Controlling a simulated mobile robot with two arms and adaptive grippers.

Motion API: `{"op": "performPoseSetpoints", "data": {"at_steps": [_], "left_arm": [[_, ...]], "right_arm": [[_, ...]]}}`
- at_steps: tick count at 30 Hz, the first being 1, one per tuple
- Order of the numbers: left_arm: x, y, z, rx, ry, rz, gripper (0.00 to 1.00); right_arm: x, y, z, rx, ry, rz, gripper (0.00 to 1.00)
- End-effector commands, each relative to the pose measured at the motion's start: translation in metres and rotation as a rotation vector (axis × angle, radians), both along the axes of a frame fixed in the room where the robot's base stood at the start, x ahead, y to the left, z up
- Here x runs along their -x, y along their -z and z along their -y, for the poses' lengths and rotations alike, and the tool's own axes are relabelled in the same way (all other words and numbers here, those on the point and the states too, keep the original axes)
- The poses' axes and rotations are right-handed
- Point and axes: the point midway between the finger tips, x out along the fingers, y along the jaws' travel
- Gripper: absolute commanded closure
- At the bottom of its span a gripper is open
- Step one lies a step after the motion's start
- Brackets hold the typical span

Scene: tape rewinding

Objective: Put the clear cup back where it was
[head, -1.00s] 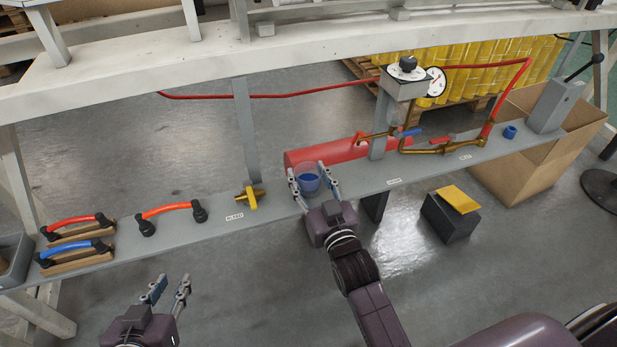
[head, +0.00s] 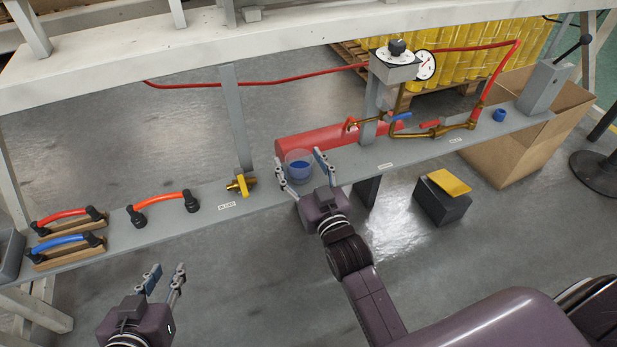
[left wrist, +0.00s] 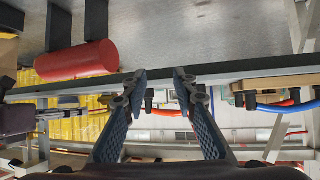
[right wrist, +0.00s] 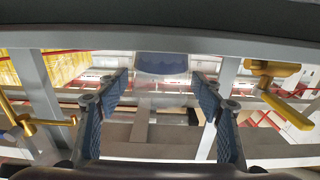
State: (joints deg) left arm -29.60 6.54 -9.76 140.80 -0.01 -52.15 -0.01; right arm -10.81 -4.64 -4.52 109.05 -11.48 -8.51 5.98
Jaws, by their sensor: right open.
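The clear cup (head: 299,160), with blue in its lower part, stands upright on the grey shelf (head: 352,172), in front of the red cylinder. My right gripper (head: 299,167) is open, with one finger on each side of the cup; I cannot tell whether they touch it. In the right wrist view, the cup (right wrist: 161,63) shows just beyond the spread fingertips. My left gripper (head: 166,270) is open and empty, low in front of the shelf, away from the cup. In the left wrist view its fingers (left wrist: 162,75) are apart with nothing between.
A yellow-handled brass valve (head: 241,184) is left of the cup. The red cylinder (head: 345,137) lies behind it. Brass piping (head: 430,132) and a gauge (head: 425,65) are to the right. Red (head: 68,214), blue (head: 70,240) and orange (head: 158,198) hoses lie at the left.

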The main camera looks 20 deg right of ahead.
Motion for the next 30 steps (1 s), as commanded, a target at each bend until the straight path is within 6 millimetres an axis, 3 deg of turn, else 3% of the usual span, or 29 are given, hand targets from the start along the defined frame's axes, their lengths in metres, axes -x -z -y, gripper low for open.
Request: {"op": "performPoseSetpoints", "data": {"at_steps": [9, 18, 26, 30], "left_arm": [[0.044, 0.039, -0.018, -0.056, -0.019, -0.246, 0.74], [0.085, 0.063, -0.031, -0.097, -0.034, -0.438, 0.74], [0.101, 0.070, -0.036, -0.111, -0.039, -0.502, 0.74], [0.102, 0.071, -0.037, -0.112, -0.039, -0.507, 0.74]], "right_arm": [[0.053, 0.001, 0.002, 0.000, 0.000, -0.007, 0.39], [0.101, 0.001, 0.003, 0.000, 0.000, -0.005, 0.39], [0.117, 0.002, 0.004, 0.001, 0.000, -0.010, 0.39], [0.119, 0.014, 0.007, 0.007, -0.001, -0.094, 0.39]]}}
